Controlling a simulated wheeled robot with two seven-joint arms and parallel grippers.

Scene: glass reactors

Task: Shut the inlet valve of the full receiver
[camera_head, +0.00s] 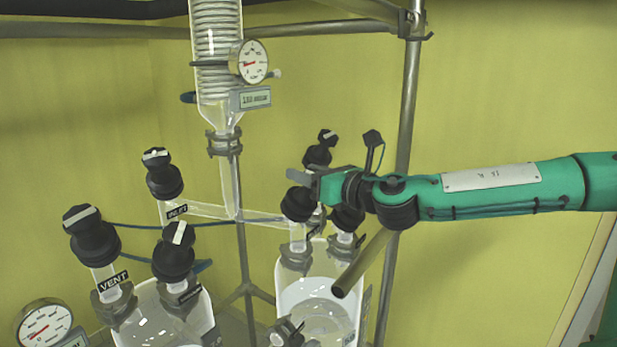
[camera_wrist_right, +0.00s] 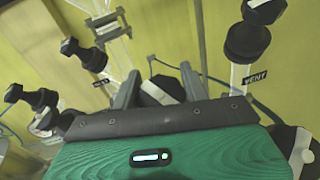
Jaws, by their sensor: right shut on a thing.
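The right receiver (camera_head: 290,270) is a glass vessel with pale liquid inside. A black valve (camera_head: 297,204) stands on its left neck, where the glass side arm from the condenser meets it. My right gripper (camera_head: 305,180) comes in from the right, its fingers at the top of this valve. In the right wrist view a black handle with a white bar (camera_wrist_right: 161,91) sits between the two fingers (camera_wrist_right: 158,90), which are shut on it. The label below is mostly hidden. The left receiver (camera_head: 160,315) looks clear, with its INLET valve (camera_head: 163,181) upright. My left gripper is not in view.
Other black valves stand close by: one behind (camera_head: 317,156), one below my wrist (camera_head: 347,217), and the VENT valve (camera_head: 92,243) at left. A condenser (camera_head: 217,70) with a gauge (camera_head: 251,62) hangs above. A metal post (camera_head: 405,120) rises behind my arm.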

